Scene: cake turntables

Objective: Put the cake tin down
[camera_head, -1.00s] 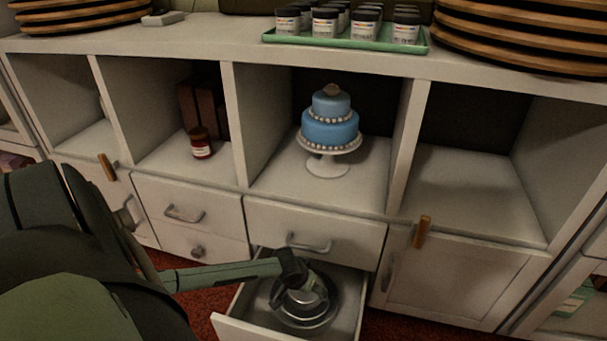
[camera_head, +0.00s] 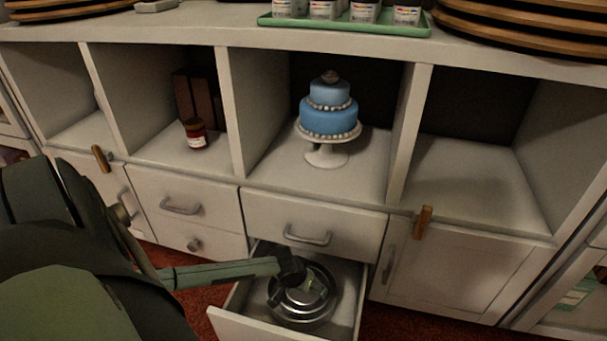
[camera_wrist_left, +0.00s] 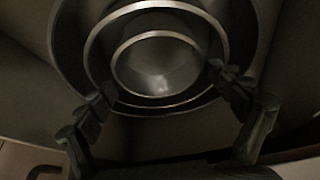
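Round metal cake tins (camera_head: 318,318) sit nested in the open drawer (camera_head: 236,325), below the middle cubbies. In the left wrist view the smallest tin (camera_wrist_left: 158,68) is in the centre, with wider rims around it. My left gripper (camera_head: 288,290) reaches down into the drawer over the tins. In the left wrist view its two fingers (camera_wrist_left: 161,78) are spread, one on each side of the smallest tin. I see no clear grip on a rim, though contact is hard to judge in the dark. My right gripper is out of view.
The drawer front and walls surround my left gripper closely. A closed drawer with a handle (camera_head: 307,237) is just above. A blue tiered cake (camera_head: 329,116) on a white stand and a red jar (camera_head: 195,133) stand in cubbies. The right cubby (camera_head: 470,185) is empty.

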